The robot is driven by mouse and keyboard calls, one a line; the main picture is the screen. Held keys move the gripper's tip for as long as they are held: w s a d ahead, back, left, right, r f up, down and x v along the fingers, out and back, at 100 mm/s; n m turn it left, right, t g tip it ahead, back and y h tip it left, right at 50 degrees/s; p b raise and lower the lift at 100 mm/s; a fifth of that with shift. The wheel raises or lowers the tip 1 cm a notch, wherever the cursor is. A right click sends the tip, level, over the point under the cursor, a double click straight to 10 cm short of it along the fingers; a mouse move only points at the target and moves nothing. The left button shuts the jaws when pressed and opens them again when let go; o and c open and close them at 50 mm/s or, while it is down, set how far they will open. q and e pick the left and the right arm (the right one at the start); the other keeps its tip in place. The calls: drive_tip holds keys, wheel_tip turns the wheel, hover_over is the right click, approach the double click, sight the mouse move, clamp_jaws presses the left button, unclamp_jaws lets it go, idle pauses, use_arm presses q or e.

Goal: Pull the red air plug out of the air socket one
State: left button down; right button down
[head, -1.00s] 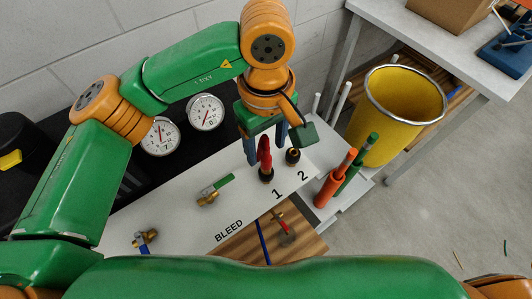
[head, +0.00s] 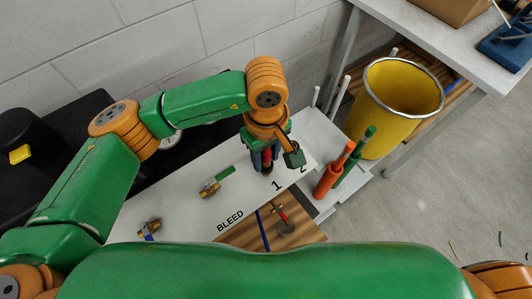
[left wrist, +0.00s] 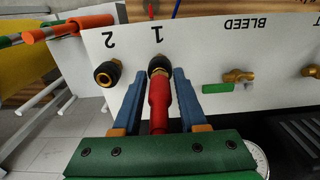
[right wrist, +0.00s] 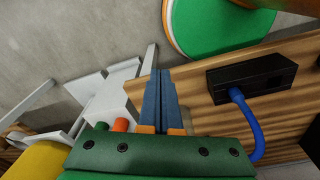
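The red air plug (left wrist: 159,103) stands in air socket one (left wrist: 158,66), beside the printed 1 on the white panel. In the head view the plug (head: 267,156) is mostly hidden by my left gripper (head: 265,165). In the left wrist view my left gripper (left wrist: 161,78) is open, with one blue finger on each side of the plug. Small gaps show between the fingers and the plug. My right gripper (right wrist: 161,74) is shut and empty, away from the plug, above a wooden surface.
Empty socket two (left wrist: 107,73) is close beside the left gripper. A green-handled valve (head: 215,182) sits on the panel's other side. Orange (head: 334,172) and green (head: 356,158) handles stand at the panel's right end, near a yellow bin (head: 398,115).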

use_arm(q)
drive_tip(key=c, duration=0.6)
unclamp_jaws()
